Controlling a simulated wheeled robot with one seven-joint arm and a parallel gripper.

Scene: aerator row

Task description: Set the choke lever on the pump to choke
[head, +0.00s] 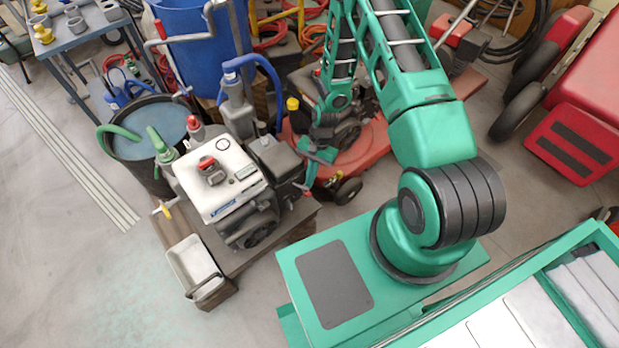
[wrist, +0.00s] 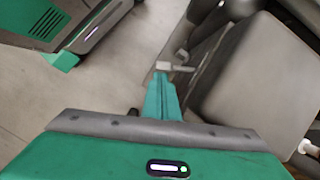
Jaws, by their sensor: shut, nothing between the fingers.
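The pump (head: 218,182) has a white top with a red cap and a dark engine body, and stands on a wooden pallet. My gripper (head: 304,186) is at the pump's right side, beside its dark grey housing. In the wrist view my gripper (wrist: 161,76) is shut with its fingers together and nothing between them. A small pale lever (wrist: 180,67) sticks out from the pump's dark side, right at the fingertips. It looks like the choke lever; whether the fingers touch it I cannot tell. In the head view I cannot make the lever out.
A dark tub of water (head: 150,130) and a blue barrel (head: 200,40) stand behind the pump. A red machine (head: 375,145) on wheels is just right of my gripper. A pale tray (head: 192,265) lies at the pallet's front. Floor at the left is clear.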

